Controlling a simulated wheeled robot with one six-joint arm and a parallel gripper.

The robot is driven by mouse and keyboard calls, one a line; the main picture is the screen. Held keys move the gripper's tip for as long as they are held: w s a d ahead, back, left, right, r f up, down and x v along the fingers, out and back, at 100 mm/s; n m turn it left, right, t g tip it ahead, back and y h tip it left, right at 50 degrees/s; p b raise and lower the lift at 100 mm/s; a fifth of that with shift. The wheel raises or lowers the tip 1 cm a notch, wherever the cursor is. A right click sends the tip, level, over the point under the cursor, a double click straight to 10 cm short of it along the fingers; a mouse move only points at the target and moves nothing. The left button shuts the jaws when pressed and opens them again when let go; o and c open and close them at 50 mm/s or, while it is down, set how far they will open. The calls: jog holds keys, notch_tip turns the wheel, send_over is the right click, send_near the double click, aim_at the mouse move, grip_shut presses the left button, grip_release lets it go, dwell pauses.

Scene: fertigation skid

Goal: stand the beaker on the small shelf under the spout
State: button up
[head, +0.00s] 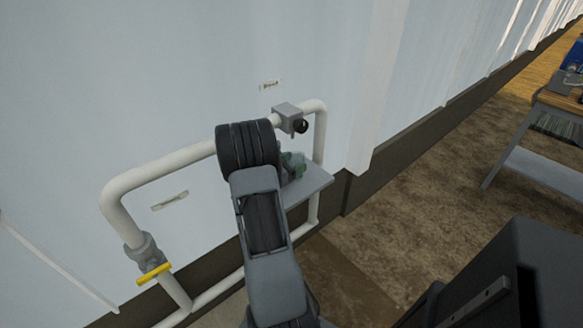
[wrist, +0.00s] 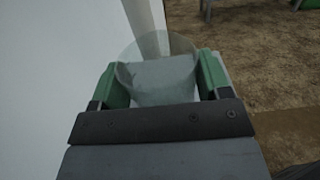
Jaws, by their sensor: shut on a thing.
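In the wrist view my gripper (wrist: 160,85) has its two green fingers closed on the sides of a clear beaker (wrist: 155,48). The beaker's round rim faces the camera, and the grey shelf shows through it. In the head view my gripper (head: 292,163) is at the small grey shelf (head: 314,182), mostly hidden behind my arm. The beaker is hard to make out there. I cannot tell whether its base touches the shelf. The spout is not clearly visible; a grey block with a dark round knob (head: 290,119) sits on the pipe above the shelf.
White pipework (head: 160,168) runs along the pale wall, close to my arm. A valve with a yellow handle (head: 153,273) is at the lower left. A table (head: 545,165) with equipment stands at the far right. Brown floor between is open.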

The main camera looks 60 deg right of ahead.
jog(key=shift+w, duration=0.15)
jog(key=shift+f, duration=0.15)
jog(key=o, duration=0.9)
